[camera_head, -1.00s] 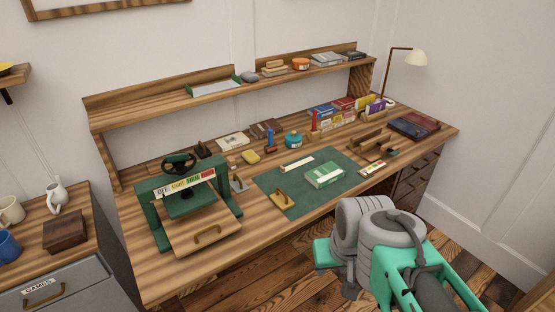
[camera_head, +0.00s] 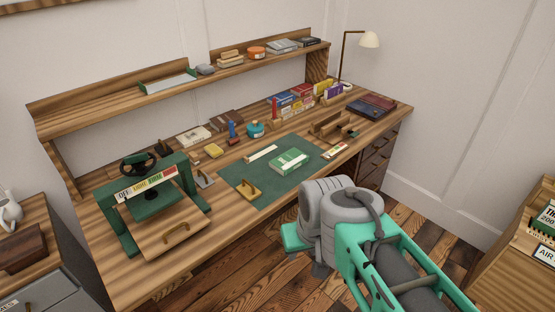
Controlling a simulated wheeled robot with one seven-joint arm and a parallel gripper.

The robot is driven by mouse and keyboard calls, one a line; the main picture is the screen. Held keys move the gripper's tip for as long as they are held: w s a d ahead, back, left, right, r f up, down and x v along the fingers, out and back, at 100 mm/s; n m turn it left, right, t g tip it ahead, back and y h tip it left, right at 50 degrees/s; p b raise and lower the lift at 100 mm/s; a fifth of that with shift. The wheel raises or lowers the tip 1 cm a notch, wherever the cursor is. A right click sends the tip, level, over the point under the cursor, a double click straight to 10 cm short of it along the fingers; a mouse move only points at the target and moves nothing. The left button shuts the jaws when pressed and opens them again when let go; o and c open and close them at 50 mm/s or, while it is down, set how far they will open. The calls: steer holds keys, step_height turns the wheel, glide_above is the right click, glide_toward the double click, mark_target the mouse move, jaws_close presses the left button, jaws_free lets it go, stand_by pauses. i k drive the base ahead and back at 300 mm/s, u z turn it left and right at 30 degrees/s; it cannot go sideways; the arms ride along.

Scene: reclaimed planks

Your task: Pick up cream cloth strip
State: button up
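A narrow cream strip (camera_head: 263,153) lies flat near the back edge of the green mat (camera_head: 232,176) on the wooden desk. It looks like the cream cloth strip, but its material is too small to tell. A green book (camera_head: 288,161) with white markings lies on the mat just right of it. My arm stands in front of the desk at the lower right, apart from the strip. My gripper's fingers cannot be made out in this view.
A green press (camera_head: 151,191) stands at the desk's left, with a brass-handled wooden board before it. A wooden-handled tool (camera_head: 249,189) sits on the mat's front left. Small items, a teal pot (camera_head: 255,129) and upright books line the back. A shelf (camera_head: 180,88) overhangs the rear.

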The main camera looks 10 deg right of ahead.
mark_target(245, 158)
steer(key=z, duration=0.65)
steer(key=i, duration=1.9)
steer(key=u, duration=3.75)
